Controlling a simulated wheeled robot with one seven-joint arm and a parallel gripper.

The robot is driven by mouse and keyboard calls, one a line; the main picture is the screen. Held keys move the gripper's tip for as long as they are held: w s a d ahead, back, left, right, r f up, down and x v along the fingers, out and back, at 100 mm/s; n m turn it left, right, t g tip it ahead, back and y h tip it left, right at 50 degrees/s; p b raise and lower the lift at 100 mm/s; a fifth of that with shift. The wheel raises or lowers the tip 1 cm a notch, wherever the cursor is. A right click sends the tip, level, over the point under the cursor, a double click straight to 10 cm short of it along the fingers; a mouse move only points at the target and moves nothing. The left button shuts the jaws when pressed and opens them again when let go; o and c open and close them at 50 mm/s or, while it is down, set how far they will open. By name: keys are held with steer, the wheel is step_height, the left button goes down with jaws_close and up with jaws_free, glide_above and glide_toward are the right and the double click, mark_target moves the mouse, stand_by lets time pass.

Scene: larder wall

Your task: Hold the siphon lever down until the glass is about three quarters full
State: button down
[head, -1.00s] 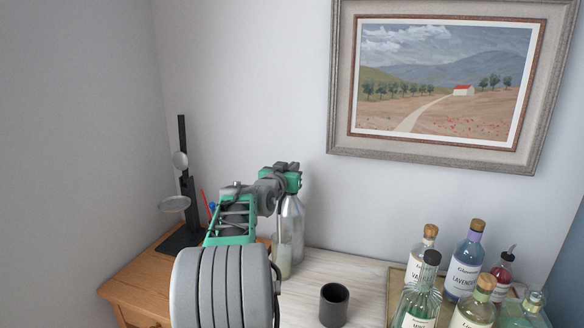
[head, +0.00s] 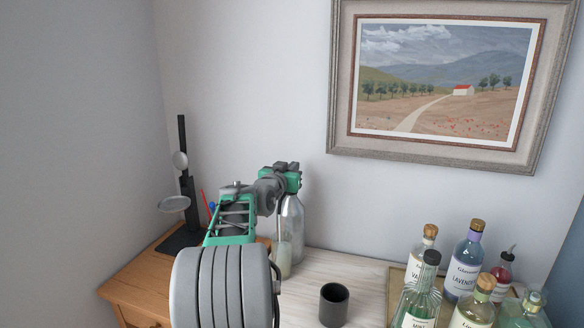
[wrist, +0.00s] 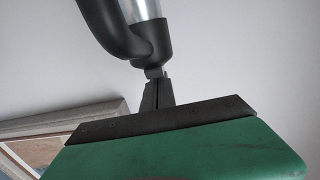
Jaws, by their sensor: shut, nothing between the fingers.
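The siphon is a silver bottle (head: 293,225) standing at the back of the pale counter, its top hidden behind my arm. The glass (head: 284,262) stands just in front of it, partly covered by my arm; pale content shows inside, but I cannot read its level exactly. In the wrist view the siphon's silver body (wrist: 139,9) and black curved head part (wrist: 135,42) reach down to the fingertips. My gripper (wrist: 154,84) is shut, with nothing held between its dark fingers. Its tips meet or nearly meet the black part; exact contact is unclear.
A dark cup (head: 334,305) stands on the counter at front centre. Several corked bottles, one labelled lavender (head: 466,262), crowd a tray at right. A black stand with a round pan (head: 174,204) is at left. A framed picture (head: 445,85) hangs on the wall.

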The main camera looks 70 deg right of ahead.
steer(key=r, duration=0.3)
steer(key=r+p, duration=0.1)
steer(key=shift+a+r, duration=0.25)
steer(key=a+b, duration=0.3)
steer(key=a, duration=0.7)
steer(key=shift+s+r, duration=0.2)
steer(key=shift+r, duration=0.15)
